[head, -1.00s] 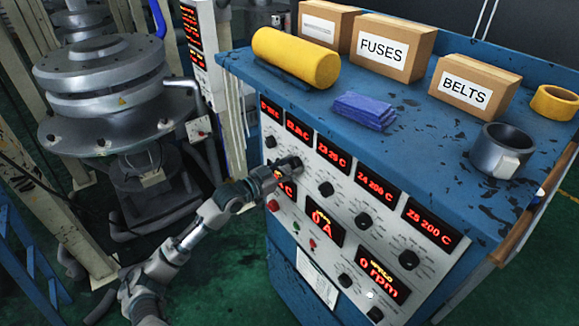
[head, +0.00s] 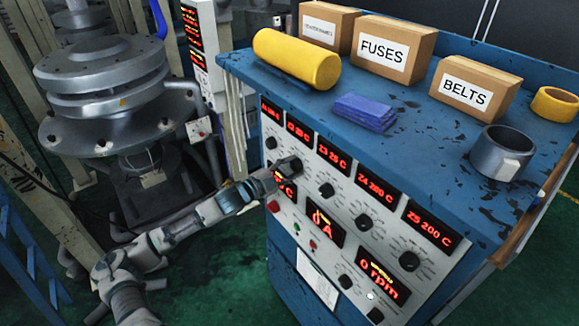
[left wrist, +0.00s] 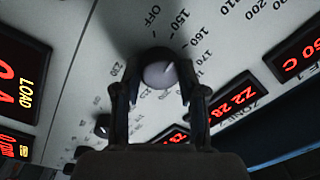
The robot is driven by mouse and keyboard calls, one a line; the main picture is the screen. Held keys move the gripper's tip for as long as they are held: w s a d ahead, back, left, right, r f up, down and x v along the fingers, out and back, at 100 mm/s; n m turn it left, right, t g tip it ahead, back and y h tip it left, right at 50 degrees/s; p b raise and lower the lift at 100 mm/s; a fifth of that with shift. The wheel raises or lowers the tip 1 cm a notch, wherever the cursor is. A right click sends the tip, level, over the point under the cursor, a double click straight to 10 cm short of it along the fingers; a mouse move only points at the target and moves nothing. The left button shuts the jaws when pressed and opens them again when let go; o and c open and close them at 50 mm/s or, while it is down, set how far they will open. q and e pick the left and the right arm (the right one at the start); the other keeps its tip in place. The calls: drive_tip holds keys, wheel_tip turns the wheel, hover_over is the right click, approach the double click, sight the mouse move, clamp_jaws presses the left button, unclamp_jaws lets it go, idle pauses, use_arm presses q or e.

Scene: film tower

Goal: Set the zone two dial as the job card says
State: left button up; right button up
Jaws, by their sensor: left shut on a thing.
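The zone two dial (left wrist: 158,74) is a round grey knob with a pale pointer line, seen in the left wrist view. Its line points to the upper right, roughly toward the 150 and 160 marks. My left gripper (left wrist: 160,88) is shut on it, one finger on each side. In the head view the left gripper (head: 290,166) is at the panel below the Z2 display (head: 300,129) and hides the dial. The Z2 display (left wrist: 234,102) in the wrist view appears to read 28. No readable job card shows. My right gripper is out of view.
Neighbouring dials (head: 326,190) sit close along the panel. A red button (head: 273,206) is just below my gripper.

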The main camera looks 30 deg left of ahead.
use_arm(q)
drive_tip(key=m+p, duration=0.1)
drive_tip(key=m, duration=0.4)
drive_tip(key=shift+r+m, duration=0.1)
drive_tip(key=shift+m, duration=0.2)
drive_tip(key=m, duration=0.2)
drive_tip(key=shift+m+p, duration=0.3)
drive_tip(key=shift+f+m, duration=0.2)
drive_tip(key=shift+m, duration=0.3)
drive_tip(key=shift+f, duration=0.1)
drive_tip(key=shift+h, duration=0.3)
drive_tip(key=o, duration=1.1)
drive_tip(key=shift+o, duration=0.2)
drive_tip(key=shift+w+d, duration=0.1)
drive_tip(key=shift+w, duration=0.1)
